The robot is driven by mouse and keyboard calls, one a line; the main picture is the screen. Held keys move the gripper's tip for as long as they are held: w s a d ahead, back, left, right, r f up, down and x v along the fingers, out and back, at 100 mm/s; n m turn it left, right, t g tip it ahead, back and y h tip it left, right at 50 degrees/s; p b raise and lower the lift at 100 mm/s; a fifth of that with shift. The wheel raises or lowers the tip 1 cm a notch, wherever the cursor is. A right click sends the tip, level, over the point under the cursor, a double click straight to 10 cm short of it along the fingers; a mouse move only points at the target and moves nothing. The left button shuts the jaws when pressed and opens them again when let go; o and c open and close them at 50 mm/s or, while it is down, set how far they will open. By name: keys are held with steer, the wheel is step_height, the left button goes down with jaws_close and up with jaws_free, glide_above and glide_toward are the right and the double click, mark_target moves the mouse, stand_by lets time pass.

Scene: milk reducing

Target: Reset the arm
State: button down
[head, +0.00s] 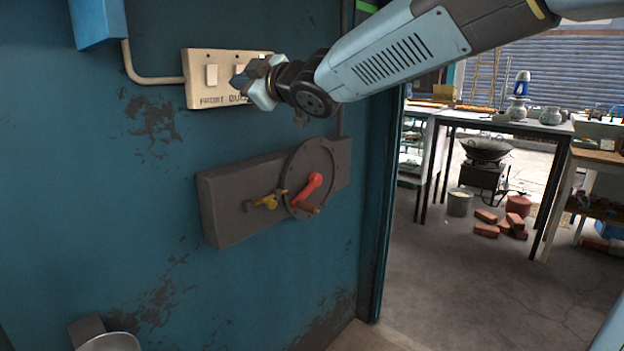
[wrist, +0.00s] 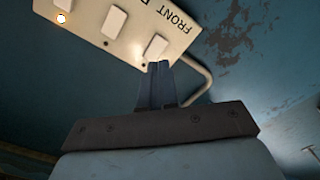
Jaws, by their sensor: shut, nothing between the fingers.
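My gripper (head: 242,82) is at the end of my arm, which reaches in from the upper right in the head view. It is in front of the right part of a cream switch panel (head: 207,93) on the blue wall. In the wrist view my gripper (wrist: 159,66) is shut and empty, with its tips by one white rocker switch (wrist: 155,46). Whether the tips touch the switch I cannot tell. The panel (wrist: 175,22) shows several switches, a lit spot (wrist: 61,18) and lettering that starts with "FRONT". My gripper hides part of the panel in the head view.
Below the panel, a grey box (head: 225,205) with a red lever (head: 309,187) and a yellow handle (head: 266,201) juts from the wall. A blue box (head: 98,22) with a conduit is at upper left. The doorway at right opens onto a table (head: 480,124) and bricks (head: 487,230).

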steer(key=s+d+f+m+h, duration=0.1)
steer(key=d+f+m+h, duration=0.25)
steer(key=d, duration=0.55)
steer(key=s+d+f+m+t+h, duration=0.15)
steer(key=d+m+h, duration=0.25)
steer(key=d, duration=0.4)
steer(key=s+d+f+m+h, duration=0.1)
steer(key=d+f+m+h, duration=0.25)
steer(key=d, duration=0.55)
steer(key=s+d+f+m+g+h, duration=0.1)
steer(key=s+d+f+m+g, duration=0.2)
steer(key=s, duration=0.7)
steer(key=s+d+f+m+g+h, duration=0.1)
steer(key=s+d+f+m+g, duration=0.3)
steer(key=s+d+f, duration=0.4)
step_height(320, 180, down, 2)
steer(key=shift+s+d+f+m+h, duration=0.2)
steer(key=shift+s+m+h, duration=0.25)
steer(key=shift+s, duration=0.4)
steer(key=shift+g, duration=0.25)
